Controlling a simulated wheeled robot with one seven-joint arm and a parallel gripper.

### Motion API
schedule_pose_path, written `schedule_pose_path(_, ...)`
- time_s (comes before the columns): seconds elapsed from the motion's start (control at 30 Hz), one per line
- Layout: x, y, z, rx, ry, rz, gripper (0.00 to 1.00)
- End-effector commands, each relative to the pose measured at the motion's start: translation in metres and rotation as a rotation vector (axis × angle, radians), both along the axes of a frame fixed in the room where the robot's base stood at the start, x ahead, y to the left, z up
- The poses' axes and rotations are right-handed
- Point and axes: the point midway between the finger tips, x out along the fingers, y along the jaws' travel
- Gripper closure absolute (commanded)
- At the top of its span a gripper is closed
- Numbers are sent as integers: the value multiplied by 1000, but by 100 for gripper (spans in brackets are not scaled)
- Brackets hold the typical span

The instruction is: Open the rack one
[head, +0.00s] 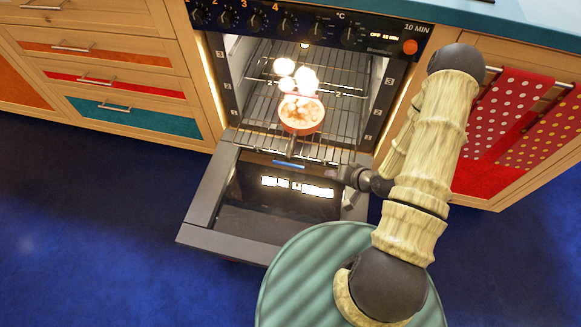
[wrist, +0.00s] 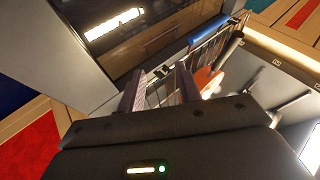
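The oven stands with its door (head: 250,225) folded down. Inside are wire racks; a lower rack (head: 335,140) reaches to the oven's front, with a blue strip (head: 288,164) at its front edge. The strip also shows in the wrist view (wrist: 208,34). I cannot tell which rack is number one. An orange-red pan (head: 301,114) with pale contents sits inside, its dark handle pointing outward. My gripper (head: 338,173) is just right of the strip, above the open door. In the wrist view its fingers (wrist: 158,78) are apart, with rack wires behind them and nothing clearly held.
The oven's control panel (head: 320,30) is above the opening. Wooden drawers (head: 125,75) stand at the left, and a cabinet with dotted red towels (head: 508,112) at the right. The blue floor (head: 95,215) is clear at the left.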

Motion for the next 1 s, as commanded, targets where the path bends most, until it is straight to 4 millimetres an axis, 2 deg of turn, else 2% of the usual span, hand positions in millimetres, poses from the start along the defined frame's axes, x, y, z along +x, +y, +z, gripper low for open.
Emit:
schedule_pose_path(0.2, 15, -18, 40, -212, 36, 77, 66)
schedule_pose_path(0.5, 20, -32, 107, -437, 97, 131, 66)
schedule_pose_path(0.77, 7, -31, 170, -561, 152, 148, 66)
schedule_pose_path(1.0, -20, -17, 227, -609, 197, 161, 66)
